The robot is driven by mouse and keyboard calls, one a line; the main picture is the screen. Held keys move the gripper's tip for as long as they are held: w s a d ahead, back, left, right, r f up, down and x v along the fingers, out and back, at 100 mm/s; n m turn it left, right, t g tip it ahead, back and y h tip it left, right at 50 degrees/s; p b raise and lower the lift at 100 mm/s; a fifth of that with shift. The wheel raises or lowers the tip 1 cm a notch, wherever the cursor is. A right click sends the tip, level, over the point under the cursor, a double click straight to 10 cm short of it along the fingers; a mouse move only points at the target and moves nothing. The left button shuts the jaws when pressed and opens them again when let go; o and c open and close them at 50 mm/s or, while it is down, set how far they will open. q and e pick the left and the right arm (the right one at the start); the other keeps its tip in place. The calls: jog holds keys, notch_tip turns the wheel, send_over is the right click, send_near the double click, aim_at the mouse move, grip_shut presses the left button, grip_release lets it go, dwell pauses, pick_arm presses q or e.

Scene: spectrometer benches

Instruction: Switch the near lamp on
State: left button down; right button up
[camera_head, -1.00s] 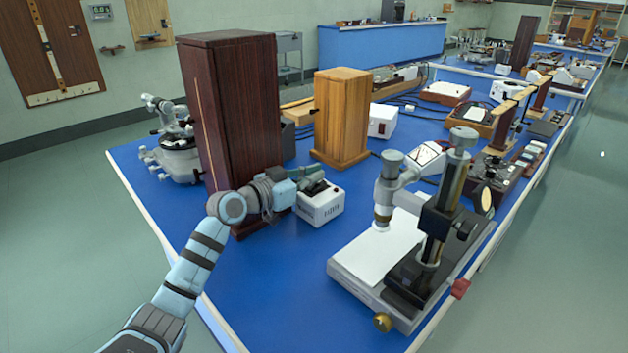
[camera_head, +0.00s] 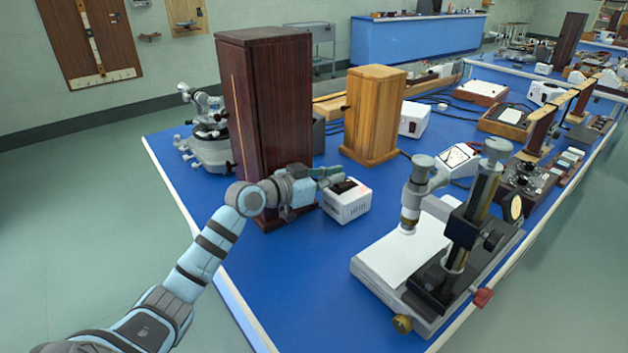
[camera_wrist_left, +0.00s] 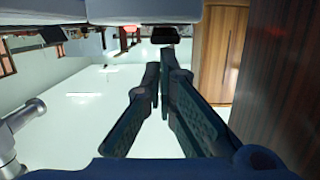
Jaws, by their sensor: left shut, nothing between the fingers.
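A small white box (camera_head: 347,207) with a dark switch (camera_head: 343,187) on top stands on the blue bench, in front of the tall dark wooden housing (camera_head: 268,110). A pinkish-red glow (camera_head: 364,187) shows on its top right. My left gripper (camera_head: 338,177) is shut and empty, its tips just above the white box by the dark switch; I cannot tell whether they touch it. In the left wrist view the shut fingers (camera_wrist_left: 157,72) point toward a dark piece (camera_wrist_left: 165,35), with a red light (camera_wrist_left: 131,28) beside it. My right gripper is not in view.
A lighter wooden housing (camera_head: 371,115) stands behind the white box. A microscope-like stand (camera_head: 460,230) is at the front right, and a grey instrument (camera_head: 208,145) is at the back left. Bare blue bench top (camera_head: 290,285) lies in front.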

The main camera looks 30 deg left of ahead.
pick_arm(q)
jog(key=v, duration=0.9)
jog(key=shift+r, duration=0.1)
